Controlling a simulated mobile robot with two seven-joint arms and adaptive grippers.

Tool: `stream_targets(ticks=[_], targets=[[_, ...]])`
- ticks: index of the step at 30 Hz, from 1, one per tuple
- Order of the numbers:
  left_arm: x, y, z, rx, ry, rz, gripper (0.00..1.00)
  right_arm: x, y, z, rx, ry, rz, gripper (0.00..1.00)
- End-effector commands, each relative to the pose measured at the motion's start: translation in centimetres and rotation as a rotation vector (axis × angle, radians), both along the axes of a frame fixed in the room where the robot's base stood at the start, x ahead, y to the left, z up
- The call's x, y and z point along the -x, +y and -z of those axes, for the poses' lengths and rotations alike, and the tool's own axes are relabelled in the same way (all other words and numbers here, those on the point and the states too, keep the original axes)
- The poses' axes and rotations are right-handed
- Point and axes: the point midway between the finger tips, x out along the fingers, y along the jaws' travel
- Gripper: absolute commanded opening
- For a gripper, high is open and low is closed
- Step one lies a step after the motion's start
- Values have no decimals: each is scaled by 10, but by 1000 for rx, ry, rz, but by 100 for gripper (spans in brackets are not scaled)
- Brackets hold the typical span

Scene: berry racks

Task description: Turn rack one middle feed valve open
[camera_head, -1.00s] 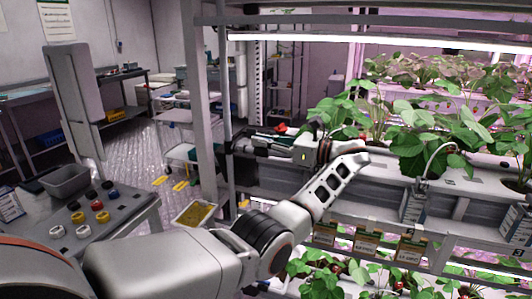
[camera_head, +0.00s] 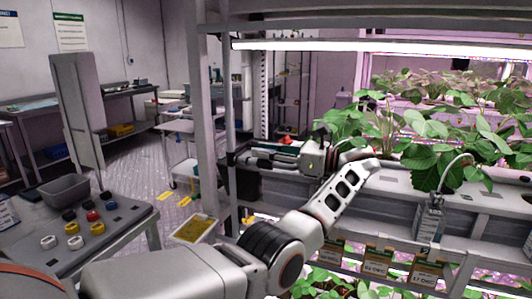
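My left arm comes in from the bottom left and bends back at the rack. Its gripper (camera_head: 252,158) points left beside the upright post at the rack's left end. The fingers are small and seen side-on, so I cannot tell if they are open or touch anything. A small red part (camera_head: 286,139) shows just above and behind the gripper; it may be a valve handle, but I cannot make out its shape or position. No valve shows clearly. My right gripper is not in view.
The rack's planting channel (camera_head: 400,182) holds leafy plants (camera_head: 440,150), with hanging date tags (camera_head: 378,262) below. A table (camera_head: 130,218) at left carries a grey bin (camera_head: 64,190) and several coloured caps. A yellow tray (camera_head: 194,228) lies low near the post.

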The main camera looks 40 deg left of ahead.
Motion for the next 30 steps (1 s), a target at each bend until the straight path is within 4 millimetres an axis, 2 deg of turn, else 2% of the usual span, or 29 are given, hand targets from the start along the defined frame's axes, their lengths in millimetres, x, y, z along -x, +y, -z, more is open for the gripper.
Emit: stream_targets(ticks=[9,13,24,30], targets=[[0,-1,1,1,1,2,26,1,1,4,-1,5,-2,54],[-1,-1,-7,1,-1,2,26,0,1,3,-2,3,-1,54],[0,0,-72,1,-1,1,26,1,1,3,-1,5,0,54],[0,0,-95,1,0,1,26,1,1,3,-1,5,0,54]])
